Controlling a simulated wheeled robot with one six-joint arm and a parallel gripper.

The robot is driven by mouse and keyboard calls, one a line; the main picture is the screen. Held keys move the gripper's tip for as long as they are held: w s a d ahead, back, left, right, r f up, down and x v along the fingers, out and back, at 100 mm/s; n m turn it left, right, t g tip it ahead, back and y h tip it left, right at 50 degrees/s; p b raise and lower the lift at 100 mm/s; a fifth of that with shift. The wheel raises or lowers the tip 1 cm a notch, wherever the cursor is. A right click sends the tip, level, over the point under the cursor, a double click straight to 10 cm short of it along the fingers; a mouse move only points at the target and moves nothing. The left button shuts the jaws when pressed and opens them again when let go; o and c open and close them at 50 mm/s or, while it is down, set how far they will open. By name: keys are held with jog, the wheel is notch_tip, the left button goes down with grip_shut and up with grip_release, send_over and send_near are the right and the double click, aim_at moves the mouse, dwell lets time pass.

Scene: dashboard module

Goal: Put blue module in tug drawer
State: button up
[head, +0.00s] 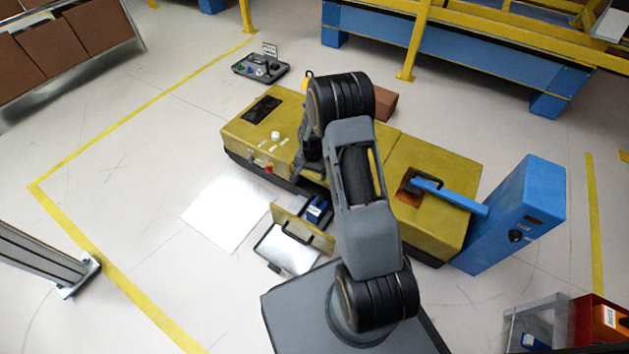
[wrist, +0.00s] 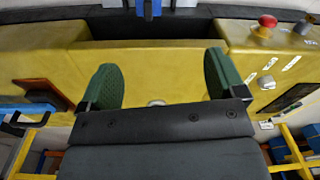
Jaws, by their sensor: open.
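The yellow tug (head: 415,165) stands in the middle of the head view. Its drawer is out on the near side, with a yellow front panel (head: 290,222). A blue module (head: 317,208) sits behind that panel, seemingly inside the drawer; my arm is close to it in the picture. In the wrist view a blue piece (wrist: 148,8), likely the module, shows at the top edge, cut off. My gripper (wrist: 162,78) is open and empty, its green fingers apart over the tug's yellow body. In the head view my arm hides most of it.
A blue cabinet (head: 518,215) stands at the right, its blue arm (head: 450,195) reaching the tug. A pale sheet (head: 228,213) lies on the floor left of the drawer. A dark tray (head: 260,68) of small parts is behind the tug. Open floor lies left.

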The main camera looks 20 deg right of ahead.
notch_tip(320, 180, up, 12)
jog(key=s+a+f+n, duration=0.1)
jog(key=s+a+n, duration=0.1)
jog(key=s+a, duration=0.1)
jog(key=s+a+r+n+t, duration=0.1)
jog(key=s+a+r+n, duration=0.1)
jog(key=s+r, duration=0.5)
jog(key=s+a+r+n+t, duration=0.1)
jog(key=s+a+r+n, duration=0.2)
jog(key=s+r+n, duration=0.2)
jog(key=s+r, duration=0.3)
jog(key=s, duration=0.3)
jog(key=shift+s+a+r, duration=0.15)
jog(key=shift+s+a, duration=0.05)
jog(key=shift+a, duration=0.15)
